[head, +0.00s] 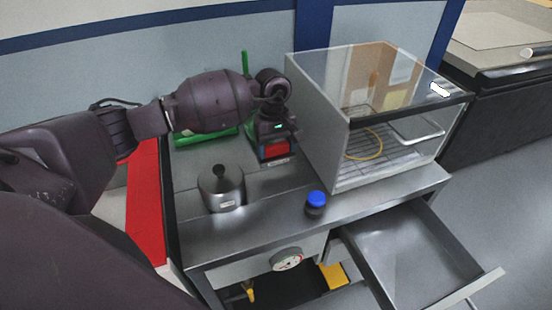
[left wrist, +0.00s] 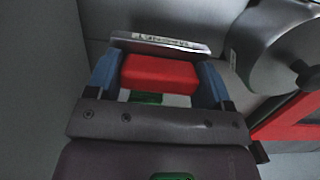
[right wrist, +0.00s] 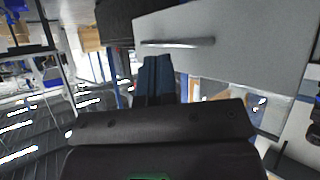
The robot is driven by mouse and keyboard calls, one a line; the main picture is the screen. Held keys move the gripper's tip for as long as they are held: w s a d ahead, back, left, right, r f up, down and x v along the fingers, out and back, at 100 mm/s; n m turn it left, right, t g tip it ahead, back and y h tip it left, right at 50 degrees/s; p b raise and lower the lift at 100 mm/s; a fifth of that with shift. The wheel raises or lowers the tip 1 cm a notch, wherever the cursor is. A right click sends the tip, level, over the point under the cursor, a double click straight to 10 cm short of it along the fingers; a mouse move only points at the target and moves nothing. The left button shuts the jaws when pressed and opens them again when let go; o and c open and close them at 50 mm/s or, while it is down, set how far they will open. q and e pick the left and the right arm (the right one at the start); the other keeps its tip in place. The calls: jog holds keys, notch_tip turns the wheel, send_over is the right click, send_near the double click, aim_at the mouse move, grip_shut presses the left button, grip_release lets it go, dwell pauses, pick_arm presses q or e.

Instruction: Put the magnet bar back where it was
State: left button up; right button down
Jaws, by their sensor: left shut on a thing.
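A red block, which I take for the magnet bar (head: 276,148), is between the fingers of my left gripper (head: 274,145) near the back of the steel worktop. In the left wrist view the red block (left wrist: 160,72) sits squarely between the two blue fingers. A grey labelled strip (left wrist: 160,42) lies just past it; I cannot tell whether the two are joined, or whether the block touches the worktop. My right gripper (right wrist: 158,78) shows only in the right wrist view, its fingers together with nothing seen between them.
A lidded metal pot (head: 222,190) stands left of the left gripper. A clear-sided case (head: 345,130) stands to its right. A blue-topped knob (head: 316,200) is near the front edge. A drawer (head: 415,255) is open at front right. A green stand (head: 245,65) is behind the arm.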

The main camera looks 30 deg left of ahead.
aim_at(276, 160)
pick_arm(q)
jog(key=shift+f, duration=0.75)
notch_tip(276, 160, down, 3)
jog(key=shift+f, duration=0.1)
pick_arm(e)
jog(key=shift+s+d+f, duration=0.1)
jog(key=shift+s+f, duration=0.15)
jog(key=shift+s, duration=0.2)
pick_arm(q)
jog(key=shift+f, duration=0.2)
pick_arm(e)
jog(key=shift+f, duration=0.15)
